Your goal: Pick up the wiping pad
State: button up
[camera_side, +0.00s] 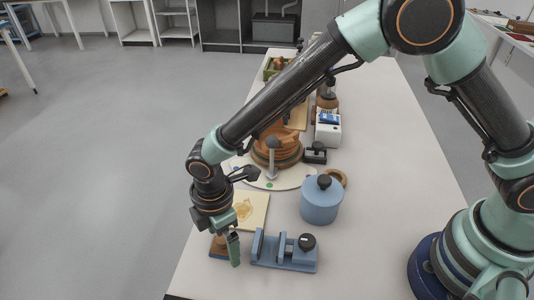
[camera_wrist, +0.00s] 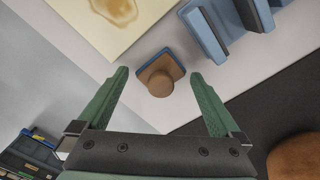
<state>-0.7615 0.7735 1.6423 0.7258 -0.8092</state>
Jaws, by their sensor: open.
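The wiping pad appears to be a small brown block with a round knob and a blue lower edge (camera_wrist: 160,72), lying on the table near its edge. In the side view the pad (camera_side: 217,246) is partly hidden behind my gripper (camera_side: 234,250). In the wrist view my gripper (camera_wrist: 158,74) is open, with its two green fingers apart and the pad framed between and beyond their tips. Nothing is held. I cannot tell the exact height of the fingertips above the table.
A blue vise-like fixture (camera_side: 285,252) stands just right of the pad. A pale yellow sheet with a brown stain (camera_side: 252,210) lies behind it. A blue lidded pot (camera_side: 321,202), a wooden turntable (camera_side: 278,150) and a white device (camera_side: 328,133) stand further back.

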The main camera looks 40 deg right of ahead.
aim_at(222, 238)
jog(key=c, duration=1.2)
jog(key=shift+r, duration=0.1)
notch_tip(222, 238, up, 20)
jog(key=shift+f, duration=0.1)
